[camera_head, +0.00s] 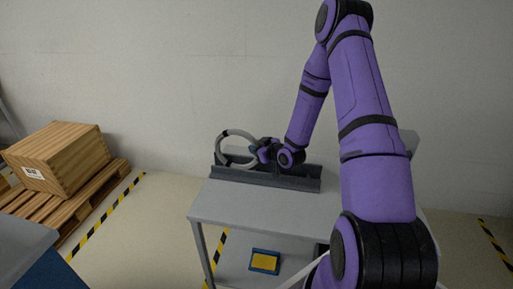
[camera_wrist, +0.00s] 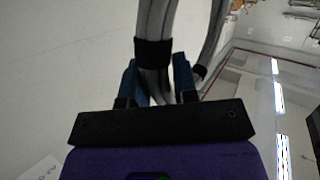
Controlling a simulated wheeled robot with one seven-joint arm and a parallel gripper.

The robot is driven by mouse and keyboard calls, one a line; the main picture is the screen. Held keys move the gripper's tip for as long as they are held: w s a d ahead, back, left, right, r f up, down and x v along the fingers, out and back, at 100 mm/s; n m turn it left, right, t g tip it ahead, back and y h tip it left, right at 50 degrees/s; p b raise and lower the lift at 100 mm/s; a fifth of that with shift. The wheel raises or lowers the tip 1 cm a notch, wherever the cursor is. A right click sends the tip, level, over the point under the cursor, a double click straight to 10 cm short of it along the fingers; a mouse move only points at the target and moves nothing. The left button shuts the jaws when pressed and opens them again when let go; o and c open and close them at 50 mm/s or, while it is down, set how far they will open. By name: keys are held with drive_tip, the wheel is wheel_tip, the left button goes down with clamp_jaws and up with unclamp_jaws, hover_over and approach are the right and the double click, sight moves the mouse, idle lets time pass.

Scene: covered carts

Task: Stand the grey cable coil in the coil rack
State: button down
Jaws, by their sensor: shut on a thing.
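The grey cable coil (camera_head: 222,143) is a ring with dark bands, held upright at the left end of the coil rack. The coil rack (camera_head: 285,181) is a long dark trough on the grey cart top. The coil's lower part is at or inside the rack; I cannot tell whether it touches the bottom. My gripper (camera_head: 257,150) is at the coil's right side. In the wrist view, my gripper (camera_wrist: 158,85) has its two blue fingers shut on the grey coil (camera_wrist: 155,25), close to a black band. The rack does not show clearly in the wrist view.
The grey cart top (camera_head: 250,204) is clear in front of the rack. A blue and yellow box (camera_head: 264,262) is on the lower shelf. A wooden crate (camera_head: 60,158) sits on a pallet (camera_head: 95,190) at left. A wall stands close behind the cart.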

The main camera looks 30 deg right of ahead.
drive_tip(key=c, duration=0.8)
unclamp_jaws()
drive_tip(key=v, duration=1)
drive_tip(key=shift+s+r, duration=0.15)
drive_tip(key=shift+s, duration=0.2)
drive_tip(key=shift+r, duration=0.1)
